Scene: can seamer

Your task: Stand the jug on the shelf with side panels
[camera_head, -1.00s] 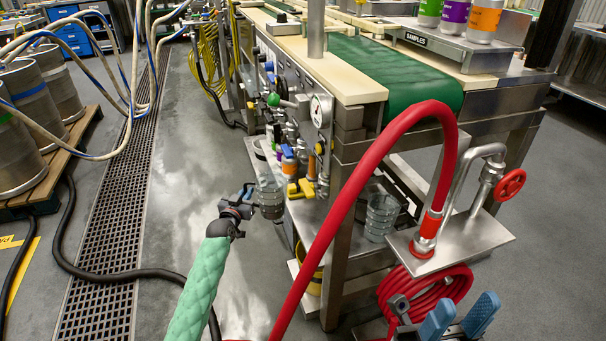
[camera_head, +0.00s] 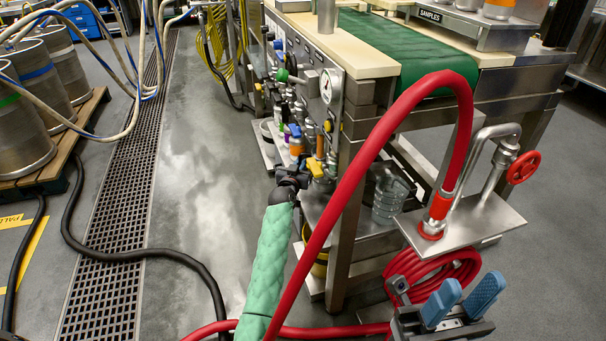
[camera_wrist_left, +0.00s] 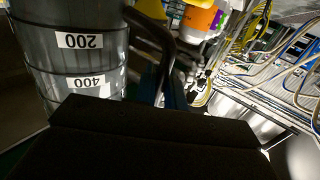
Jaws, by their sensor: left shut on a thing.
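My left gripper (camera_head: 290,180), at the end of the green-sleeved arm, is beside the bench's lower shelf (camera_head: 318,207). It is shut on the jug (camera_wrist_left: 80,60), a clear measuring jug with white 200 and 400 labels and a dark handle, large in the left wrist view. In the head view the held jug is mostly hidden around the gripper and red hose. Another clear vessel (camera_head: 390,195) shows under the bench, behind the hose. My right gripper (camera_head: 464,292), with blue fingers apart, is empty at lower right. I cannot clearly make out which shelf has side panels.
A thick red hose (camera_head: 345,190) arches in front of the bench, near my left arm. A metal plate with a red valve wheel (camera_head: 523,167) stands at right. Bottles (camera_head: 295,140) and a yellow valve (camera_head: 315,168) crowd the shelf side.

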